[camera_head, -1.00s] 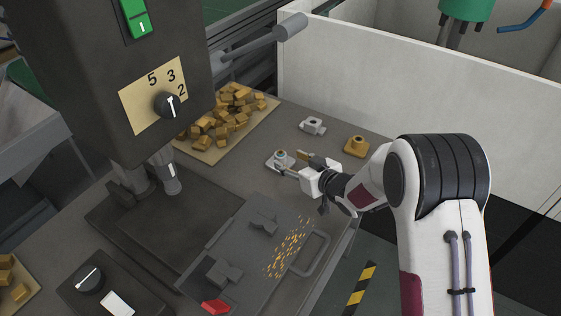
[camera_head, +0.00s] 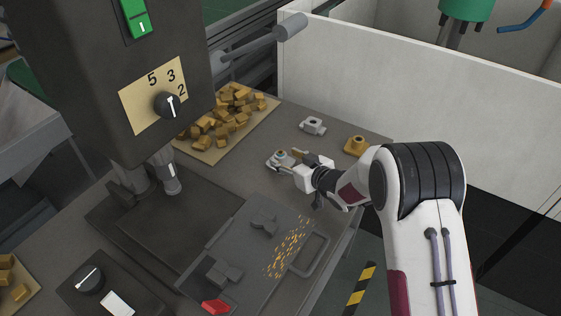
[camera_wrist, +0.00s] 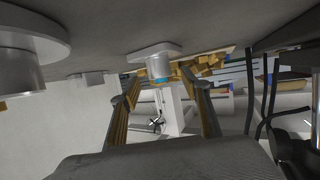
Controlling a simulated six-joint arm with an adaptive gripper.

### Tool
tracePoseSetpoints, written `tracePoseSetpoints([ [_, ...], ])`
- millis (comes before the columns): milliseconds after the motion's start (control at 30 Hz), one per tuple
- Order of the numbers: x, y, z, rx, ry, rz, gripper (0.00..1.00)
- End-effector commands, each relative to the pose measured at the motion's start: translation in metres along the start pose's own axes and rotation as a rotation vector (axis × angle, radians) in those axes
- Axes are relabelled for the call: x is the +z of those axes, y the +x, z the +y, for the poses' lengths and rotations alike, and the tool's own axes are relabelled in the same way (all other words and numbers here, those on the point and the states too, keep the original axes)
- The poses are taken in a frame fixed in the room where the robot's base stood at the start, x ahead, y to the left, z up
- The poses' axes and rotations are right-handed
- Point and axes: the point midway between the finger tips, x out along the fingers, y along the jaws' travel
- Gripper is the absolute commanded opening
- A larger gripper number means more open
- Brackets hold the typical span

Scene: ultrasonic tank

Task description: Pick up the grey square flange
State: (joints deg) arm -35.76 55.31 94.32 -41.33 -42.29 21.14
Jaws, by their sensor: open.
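A pale grey flange (camera_head: 274,163) with a raised round boss lies on the grey worktop, just beyond my gripper's tips. A second grey flange (camera_head: 312,125) lies farther back and a yellow flange (camera_head: 356,146) to its right. The outlines are too small to tell for sure which grey one is square. My gripper (camera_head: 289,161) is open and low over the worktop, pointing left. In the wrist view, a grey flange (camera_wrist: 153,50) shows ahead between the two spread fingertips (camera_wrist: 160,80). Nothing is held; whether a finger touches it cannot be told.
Yellow blocks (camera_head: 222,122) are heaped on a tan board behind and left. A dark machine (camera_head: 100,75) with a dial overhangs the left side. A metal plate (camera_head: 245,250) with a handle and chips lies in front. A white wall (camera_head: 400,90) stands behind.

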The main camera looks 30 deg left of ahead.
Motion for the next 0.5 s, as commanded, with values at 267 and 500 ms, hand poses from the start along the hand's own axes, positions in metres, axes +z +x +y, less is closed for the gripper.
tracePoseSetpoints([
  [267, 0.001, 0.021, -0.001, -0.001, 0.000, -0.001, 0.47],
  [500, 0.001, 0.024, -0.001, -0.001, 0.001, -0.001, 0.47],
])
